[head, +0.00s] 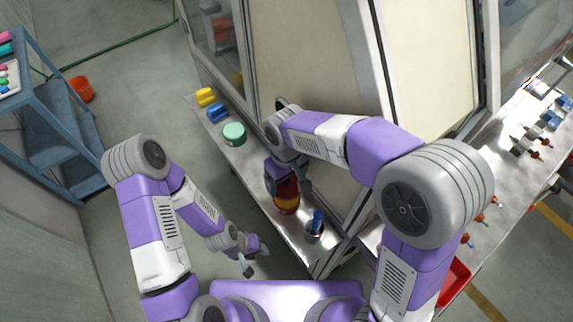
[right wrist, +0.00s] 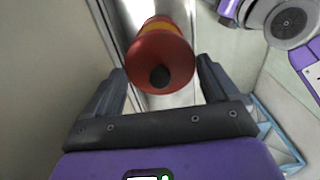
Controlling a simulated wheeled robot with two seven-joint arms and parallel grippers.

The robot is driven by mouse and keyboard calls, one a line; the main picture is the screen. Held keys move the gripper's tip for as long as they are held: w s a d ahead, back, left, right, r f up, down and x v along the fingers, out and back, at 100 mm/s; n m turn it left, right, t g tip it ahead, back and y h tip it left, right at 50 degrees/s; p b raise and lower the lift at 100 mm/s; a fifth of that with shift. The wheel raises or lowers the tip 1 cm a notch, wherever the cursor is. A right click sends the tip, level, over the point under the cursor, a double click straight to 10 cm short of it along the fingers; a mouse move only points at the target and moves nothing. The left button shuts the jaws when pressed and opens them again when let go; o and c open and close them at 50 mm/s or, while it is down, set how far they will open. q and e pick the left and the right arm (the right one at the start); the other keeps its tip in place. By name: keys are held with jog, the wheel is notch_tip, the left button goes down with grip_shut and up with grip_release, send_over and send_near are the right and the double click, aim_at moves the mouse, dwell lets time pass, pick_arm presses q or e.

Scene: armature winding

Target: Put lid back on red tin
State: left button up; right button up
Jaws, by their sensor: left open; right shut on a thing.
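The red tin (head: 287,203), with a yellow band, stands on the narrow metal bench in the head view. My right gripper (head: 288,180) is above it, pointing down, with its fingers on both sides of the tin's top. In the right wrist view the red lid (right wrist: 143,66) with a dark round knob faces the camera between the fingers, which are shut on it. The tin's body shows behind the lid, roughly in line with it. Whether the lid touches the rim cannot be told. My left gripper (head: 256,260) is open and empty, low beside the bench.
A blue-handled item (head: 316,222) stands near the front end. A large cabinet panel (head: 310,60) rises close behind the bench.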

aim_at(286, 189)
jog(key=shift+w+f, duration=0.25)
jog(key=shift+w, duration=0.15)
jog(key=shift+s, duration=0.4)
jog(key=shift+s+f+b, duration=0.1)
jog(key=shift+f+b, duration=0.1)
jog(key=shift+b, duration=0.25)
notch_tip(286, 189, down, 4)
jog(key=b, duration=0.3)
jog(key=shift+f+b, duration=0.7)
jog(key=shift+f, duration=0.15)
pick_arm(q)
notch_tip(286, 189, down, 5)
jog(key=shift+w+f, duration=0.1)
jog(key=shift+f, duration=0.1)
jog(key=shift+r, duration=0.15)
pick_arm(e)
jog(key=shift+f, duration=0.1)
dwell(0.4)
